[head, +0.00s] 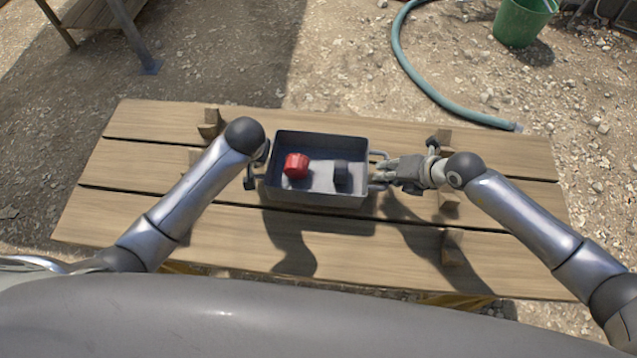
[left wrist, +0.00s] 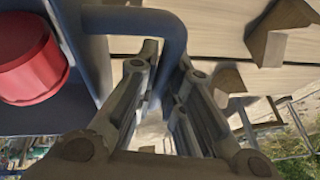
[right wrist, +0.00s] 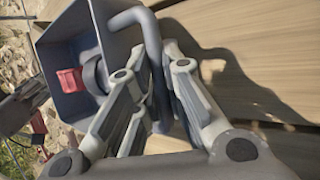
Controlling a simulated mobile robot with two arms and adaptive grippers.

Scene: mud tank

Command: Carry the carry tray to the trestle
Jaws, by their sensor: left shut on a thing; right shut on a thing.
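The carry tray (head: 316,199) is a dark grey open box, roughly level over the middle of a plank-topped wooden table (head: 180,232). Its shadow falls on the planks at its near side; I cannot tell whether it touches them. A red object (head: 296,165) and a dark round object (head: 341,173) are inside it. My left gripper (head: 256,176) is shut on the tray's left handle, a bent bar (left wrist: 178,35). My right gripper (head: 382,175) is shut on the right handle (right wrist: 150,28). I cannot tell which stand is the trestle.
Several wooden blocks (head: 452,246) stick up from the planks on both sides of the tray. A stand with metal legs (head: 133,33) is at the far left. A green hose (head: 418,80) and green bucket (head: 520,24) lie beyond on gravel.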

